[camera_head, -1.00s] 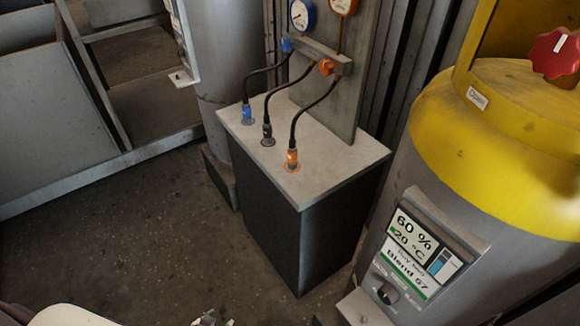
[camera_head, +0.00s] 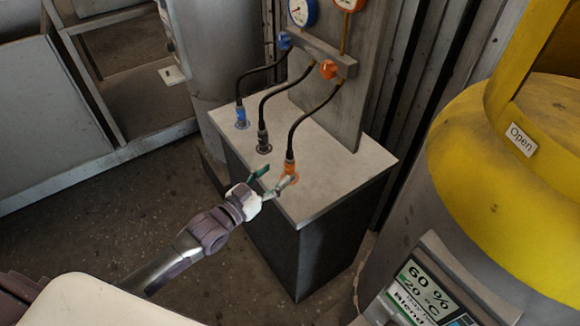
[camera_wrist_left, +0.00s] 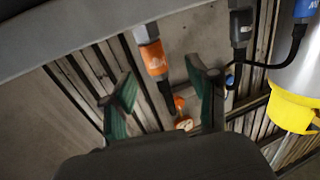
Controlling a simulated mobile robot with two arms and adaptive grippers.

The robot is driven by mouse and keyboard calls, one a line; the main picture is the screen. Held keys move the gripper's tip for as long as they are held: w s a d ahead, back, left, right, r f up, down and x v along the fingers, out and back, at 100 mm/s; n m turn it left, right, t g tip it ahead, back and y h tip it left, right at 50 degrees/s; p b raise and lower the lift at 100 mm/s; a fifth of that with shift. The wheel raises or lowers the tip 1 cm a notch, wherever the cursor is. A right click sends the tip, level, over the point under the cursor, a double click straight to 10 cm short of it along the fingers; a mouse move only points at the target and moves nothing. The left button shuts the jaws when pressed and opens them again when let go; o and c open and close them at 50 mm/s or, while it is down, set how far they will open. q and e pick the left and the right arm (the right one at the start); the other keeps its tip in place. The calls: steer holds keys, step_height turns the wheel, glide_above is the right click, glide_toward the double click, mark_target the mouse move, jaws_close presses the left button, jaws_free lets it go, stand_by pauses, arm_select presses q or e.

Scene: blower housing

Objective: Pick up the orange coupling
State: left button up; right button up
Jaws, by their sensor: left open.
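The orange coupling (camera_head: 290,168) stands upright on the light top of the dark cabinet, at the end of a black hose. In the left wrist view the orange coupling (camera_wrist_left: 154,60) hangs between the two green-padded fingers, toward their tips. My left gripper (camera_head: 272,180) reaches in from the left at the cabinet's front edge. It is open, with its fingers close to the coupling. In the left wrist view the left gripper (camera_wrist_left: 160,85) has a finger on each side of the coupling, with gaps showing. I cannot tell any contact. My right gripper is not in view.
A blue coupling (camera_head: 241,117) and a dark grey coupling (camera_head: 263,142) stand on the same cabinet top (camera_head: 335,178), left of the orange one. A gauge panel with blue and orange valves rises behind. A large yellow-topped tank (camera_head: 490,190) stands at right.

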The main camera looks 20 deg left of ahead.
mark_target(286, 168)
arm_select(q)
steer(key=shift+d+p+x, duration=0.15)
steer(key=shift+p+x, duration=0.05)
steer(key=shift+x, duration=1.35)
steer(key=shift+d+p+x, duration=0.15)
steer(key=shift+x, duration=1.35)
steer(key=shift+s+r, duration=0.1)
steer(key=shift+s, duration=0.05)
jaws_close()
